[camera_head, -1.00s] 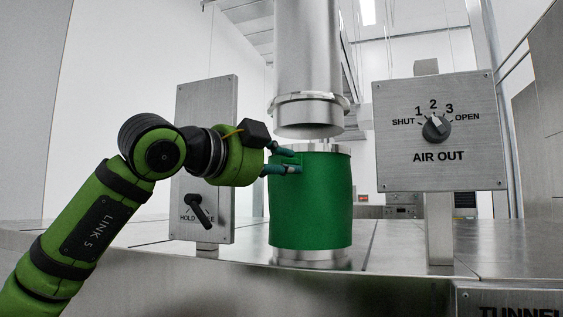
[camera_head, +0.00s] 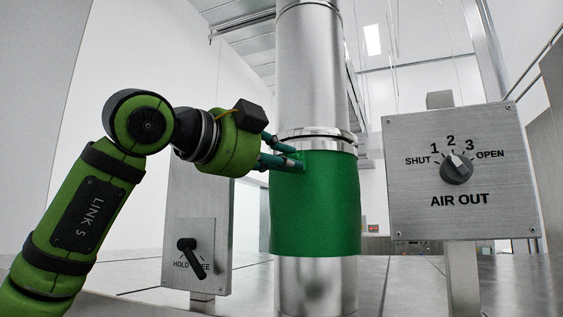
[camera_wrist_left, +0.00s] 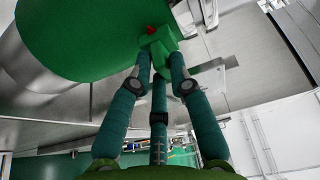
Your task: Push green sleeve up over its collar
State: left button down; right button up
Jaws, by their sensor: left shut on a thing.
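The green sleeve (camera_head: 315,210) is upright around the pipe, with its top edge at the metal collar (camera_head: 318,139) of the upper duct. I cannot tell how far it overlaps the collar. Bare lower pipe (camera_head: 316,286) shows beneath the sleeve. My left gripper (camera_head: 298,162) comes from the left and is shut on the green tab near the sleeve's top. In the left wrist view, the fingers (camera_wrist_left: 160,66) close on the tab (camera_wrist_left: 160,44) and the sleeve (camera_wrist_left: 95,35) fills the upper left. My right gripper is out of view.
The AIR OUT panel (camera_head: 456,200) with its dial stands to the right of the pipe. The HOLD lever panel (camera_head: 190,252) stands behind my left arm. The upper duct (camera_head: 312,65) rises above the collar.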

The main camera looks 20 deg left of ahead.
pick_arm(q)
jog(key=shift+s+a+r, duration=0.15)
jog(key=shift+r, duration=0.3)
jog(key=c, duration=1.1)
grip_release()
jog(key=shift+c, duration=0.2)
jog(key=v, duration=1.1)
jog(key=shift+s+a+f, duration=0.25)
jog(key=shift+s+f, duration=0.05)
jog(key=shift+f, duration=0.05)
